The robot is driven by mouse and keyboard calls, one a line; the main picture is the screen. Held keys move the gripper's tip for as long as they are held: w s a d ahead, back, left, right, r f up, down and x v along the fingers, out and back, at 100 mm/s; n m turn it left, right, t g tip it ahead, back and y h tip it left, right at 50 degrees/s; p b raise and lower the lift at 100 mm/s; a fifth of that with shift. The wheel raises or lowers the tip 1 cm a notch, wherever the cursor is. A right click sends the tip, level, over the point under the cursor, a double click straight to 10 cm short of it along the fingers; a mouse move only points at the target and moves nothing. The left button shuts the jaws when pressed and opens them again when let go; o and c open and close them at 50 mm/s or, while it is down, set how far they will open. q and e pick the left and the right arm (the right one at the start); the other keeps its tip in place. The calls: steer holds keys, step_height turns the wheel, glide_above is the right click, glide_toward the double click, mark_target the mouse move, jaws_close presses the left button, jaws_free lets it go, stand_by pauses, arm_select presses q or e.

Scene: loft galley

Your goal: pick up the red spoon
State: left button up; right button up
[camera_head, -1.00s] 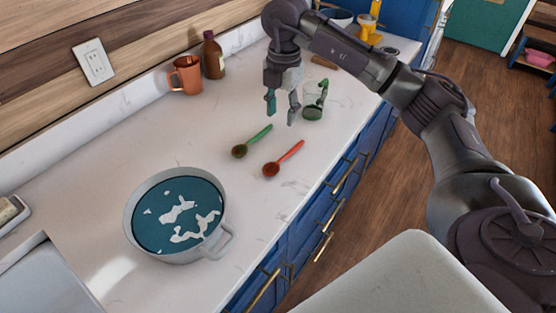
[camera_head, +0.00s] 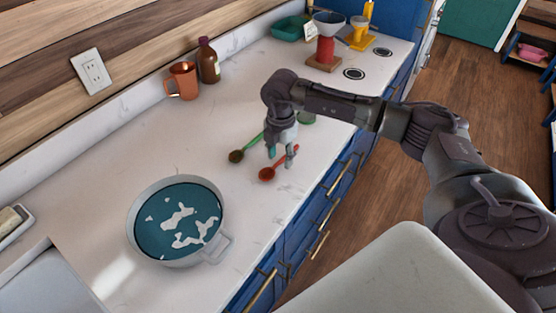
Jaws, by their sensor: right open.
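The red spoon (camera_head: 268,174) lies on the white counter, its bowl toward the lower left and its handle toward the upper right. My right gripper (camera_head: 280,158) points down over the spoon's handle, with its fingers apart. The fingers partly hide the handle. I cannot tell whether a finger touches it. A green spoon (camera_head: 237,156) lies just to the left, its handle running up behind the gripper. My left gripper is not in view.
A pot (camera_head: 134,236) with a blue-and-white inside stands at the lower left of the counter (camera_head: 110,150). An orange mug (camera_head: 184,82) and a brown bottle (camera_head: 208,62) stand by the wall. A green-filled glass (camera_head: 307,118) is partly hidden behind my right arm.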

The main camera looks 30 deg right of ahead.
steer(key=shift+f, duration=0.6)
jaws_close()
steer(key=shift+r, duration=0.1)
